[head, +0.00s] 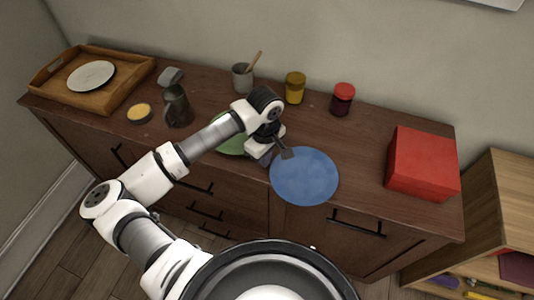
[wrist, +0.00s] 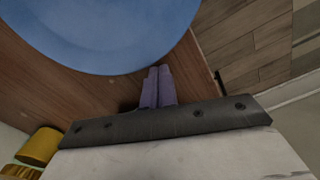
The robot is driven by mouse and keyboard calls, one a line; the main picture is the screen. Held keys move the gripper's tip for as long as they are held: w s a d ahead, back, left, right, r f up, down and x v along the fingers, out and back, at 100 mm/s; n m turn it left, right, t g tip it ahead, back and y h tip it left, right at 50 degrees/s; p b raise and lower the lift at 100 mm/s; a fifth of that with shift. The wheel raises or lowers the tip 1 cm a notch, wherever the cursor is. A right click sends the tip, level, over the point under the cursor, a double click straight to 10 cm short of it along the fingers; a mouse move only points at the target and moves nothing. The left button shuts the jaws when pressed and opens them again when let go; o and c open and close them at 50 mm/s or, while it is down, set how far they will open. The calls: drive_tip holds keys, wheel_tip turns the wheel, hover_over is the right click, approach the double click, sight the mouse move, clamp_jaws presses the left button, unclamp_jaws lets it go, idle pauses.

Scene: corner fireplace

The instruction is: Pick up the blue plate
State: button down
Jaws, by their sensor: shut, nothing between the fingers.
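The blue plate (head: 304,176) lies flat on the brown cabinet top, near its front edge. It also fills the upper left of the wrist view (wrist: 110,30). My gripper (head: 266,160) is just left of the plate in the head view, partly hidden by my wrist. In the wrist view its two purple fingers (wrist: 157,75) are shut together with nothing between them. Their tips lie close to the plate's rim; I cannot tell whether they touch it.
A green plate (head: 232,147) lies partly under my arm. A red box (head: 422,163) stands right. Behind are a yellow jar (head: 295,88), a red-lidded jar (head: 342,99) and a utensil cup (head: 242,78). A dark bottle (head: 177,106) and wooden tray (head: 128,91) stand left.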

sight(276, 169)
drive_tip(key=shift+s+d, duration=0.15)
drive_tip(key=shift+d, duration=0.1)
drive_tip(key=shift+f+b, duration=0.2)
drive_tip(key=shift+b, duration=0.35)
drive_tip(key=b, duration=0.2)
drive_tip(key=shift+s+d+f+b, duration=0.15)
drive_tip(key=shift+s+d+b, duration=0.05)
drive_tip(key=shift+d+b, duration=0.15)
drive_tip(key=s+d+b, duration=0.1)
drive_tip(key=b, duration=0.2)
drive_tip(key=shift+s+d+b, duration=0.25)
drive_tip(key=shift+d+b, duration=0.1)
drive_tip(key=shift+b, duration=0.55)
drive_tip(key=shift+s+d+r, duration=0.15)
drive_tip(key=shift+r, duration=0.15)
